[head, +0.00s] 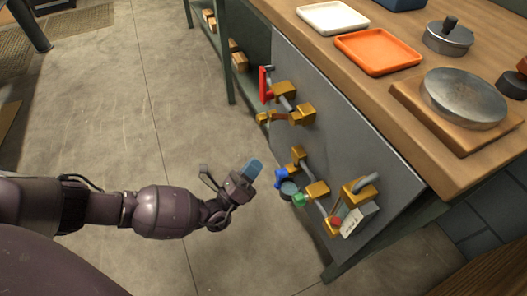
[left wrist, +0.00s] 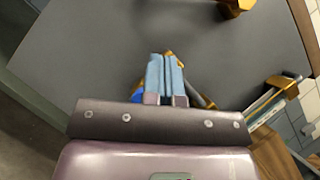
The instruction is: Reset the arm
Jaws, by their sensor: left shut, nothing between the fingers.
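My left arm reaches in from the left of the head view, over bare floor. Its left gripper (head: 252,167) is shut and empty, its blue fingertips pointing up and right. It is apart from the grey panel (head: 375,150) on the bench side. In the left wrist view the two blue fingers (left wrist: 165,76) lie together with nothing between them. The grey panel (left wrist: 90,55) fills the view behind them, and they hide part of the brass and blue fittings. My right gripper is in neither view.
The panel carries brass fittings (head: 317,190), a red lever (head: 263,85), a blue knob (head: 281,178) and a white tag (head: 360,219). On the wooden bench top (head: 420,105) are an orange tray (head: 377,51), a white tray (head: 332,17) and metal lidded pieces (head: 464,97).

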